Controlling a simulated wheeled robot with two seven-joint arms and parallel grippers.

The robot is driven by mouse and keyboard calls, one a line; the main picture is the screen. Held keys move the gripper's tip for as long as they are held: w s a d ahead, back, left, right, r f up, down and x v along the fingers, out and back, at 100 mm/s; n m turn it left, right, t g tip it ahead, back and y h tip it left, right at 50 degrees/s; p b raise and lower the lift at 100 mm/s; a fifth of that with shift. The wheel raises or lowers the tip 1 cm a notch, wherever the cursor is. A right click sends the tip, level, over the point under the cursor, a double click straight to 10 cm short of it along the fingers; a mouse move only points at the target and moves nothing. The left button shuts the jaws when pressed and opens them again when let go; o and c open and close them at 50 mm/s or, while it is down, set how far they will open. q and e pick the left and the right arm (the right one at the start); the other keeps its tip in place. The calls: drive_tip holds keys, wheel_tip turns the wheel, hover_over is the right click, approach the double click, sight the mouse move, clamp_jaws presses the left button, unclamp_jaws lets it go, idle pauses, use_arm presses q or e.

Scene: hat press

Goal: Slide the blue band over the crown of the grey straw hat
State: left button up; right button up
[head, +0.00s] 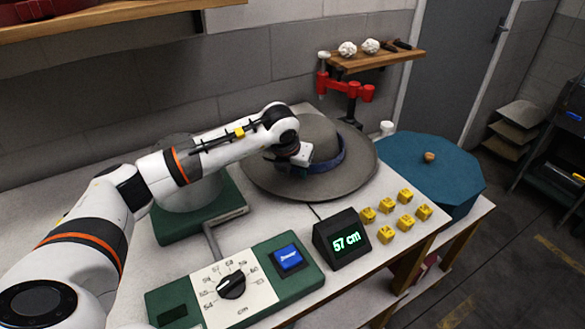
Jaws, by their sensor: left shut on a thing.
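The grey straw hat (355,180) lies brim down on the white bench, right of centre in the head view. The blue band (330,163) shows low along the near and right side of its crown. The crown's left side is hidden by my left arm, so I cannot tell whether the band encircles it fully or lies level. My left gripper (299,167) is at the near side of the crown, shut on the blue band, with its fingertips partly hidden. My right gripper is not in view.
A green and white control box with a dial (231,285) and blue button (287,257) sits in front. A display (341,238) reads 57 cm. Several yellow blocks (404,223) lie right of it. A blue lidded box (428,170) stands right of the hat. A red clamp (345,90) is behind.

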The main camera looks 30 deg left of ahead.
use_arm(q)
drive_tip(key=o, duration=1)
